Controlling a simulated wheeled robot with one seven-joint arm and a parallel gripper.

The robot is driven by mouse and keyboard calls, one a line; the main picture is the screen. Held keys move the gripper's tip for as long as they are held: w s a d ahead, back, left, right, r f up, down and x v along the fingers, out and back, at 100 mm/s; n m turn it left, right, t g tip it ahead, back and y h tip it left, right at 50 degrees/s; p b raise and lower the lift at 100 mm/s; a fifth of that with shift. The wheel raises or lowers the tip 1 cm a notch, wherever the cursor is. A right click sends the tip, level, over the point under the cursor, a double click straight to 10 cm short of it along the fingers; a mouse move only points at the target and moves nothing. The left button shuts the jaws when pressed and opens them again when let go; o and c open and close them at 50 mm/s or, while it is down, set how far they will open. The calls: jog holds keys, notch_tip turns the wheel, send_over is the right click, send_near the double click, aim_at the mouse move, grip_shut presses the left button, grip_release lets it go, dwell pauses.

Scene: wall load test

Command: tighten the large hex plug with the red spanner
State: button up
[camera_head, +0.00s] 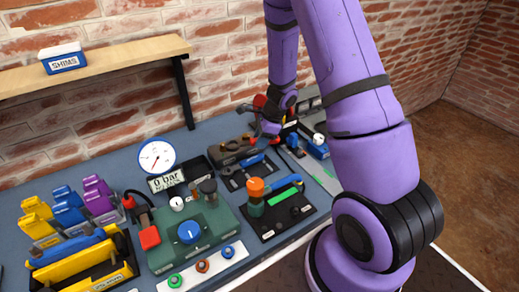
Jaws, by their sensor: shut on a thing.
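My gripper (268,130) is at the back of the bench, beyond the brown block (230,151) and a little to its right. It is small in the view and partly hidden by my own wrist. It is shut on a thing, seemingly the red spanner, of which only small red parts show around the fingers. Its grip and tilt cannot be made out. I cannot single out the large hex plug. Dark fittings show on the brown block and on the green housing (215,222), but their shapes are too small to tell.
A gauge (156,156) and a "0 bar" display (166,181) stand left of the brown block. Blue-handled tools (285,187) and an orange-topped fitting (255,188) are nearer. Yellow racks (85,268) fill the front left. A shelf (110,67) juts from the brick wall.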

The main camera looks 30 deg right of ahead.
jog(key=w+d+r+m+t+h, duration=0.2)
jog(key=w+d+m, duration=0.2)
jog(key=d+m, duration=0.25)
notch_tip(320, 180, down, 6)
jog(key=shift+a+m, duration=0.3)
jog(key=shift+m, duration=0.15)
jog(key=shift+f, duration=1.45)
dwell(2.2)
jog(key=shift+s+a, duration=0.1)
jog(key=shift+a, duration=0.05)
